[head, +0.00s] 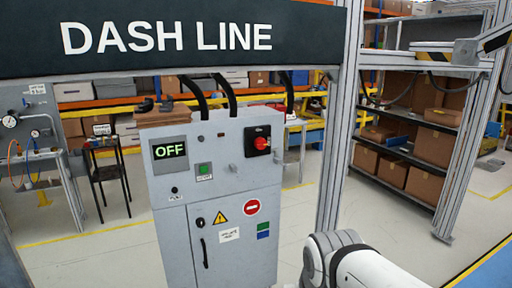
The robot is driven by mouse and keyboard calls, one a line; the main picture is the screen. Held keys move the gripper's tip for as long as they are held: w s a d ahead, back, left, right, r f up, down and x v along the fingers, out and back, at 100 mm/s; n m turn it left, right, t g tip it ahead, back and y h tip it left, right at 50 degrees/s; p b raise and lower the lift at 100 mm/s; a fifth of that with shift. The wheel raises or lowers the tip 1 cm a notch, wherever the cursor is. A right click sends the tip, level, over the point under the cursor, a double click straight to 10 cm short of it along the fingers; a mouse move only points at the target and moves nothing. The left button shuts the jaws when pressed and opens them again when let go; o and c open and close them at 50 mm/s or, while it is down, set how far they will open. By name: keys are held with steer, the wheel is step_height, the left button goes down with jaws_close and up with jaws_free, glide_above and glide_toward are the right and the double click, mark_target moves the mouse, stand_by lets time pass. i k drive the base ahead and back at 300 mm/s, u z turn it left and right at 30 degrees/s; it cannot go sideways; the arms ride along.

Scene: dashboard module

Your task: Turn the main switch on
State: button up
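The main switch (261,142) is a red knob on a dark square plate, at the upper right of the grey control cabinet's front (180,195). The knob's exact angle is too small to tell. A display (170,150) at the upper left of the cabinet reads OFF in green letters. My white arm shows at the bottom right, in front of and to the right of the cabinet. My gripper is not visible in the head view, so its state and its place relative to the switch are hidden.
A green button (204,169) and small knobs sit on the cabinet front. The lower door (237,240) has a black handle. A metal post (340,130) stands right of the cabinet, under the DASH LINE sign (165,40). Shelves with boxes (425,184) stand behind.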

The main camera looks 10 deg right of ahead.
mark_target(260, 143)
steer(key=z, duration=0.05)
steer(key=i, duration=1)
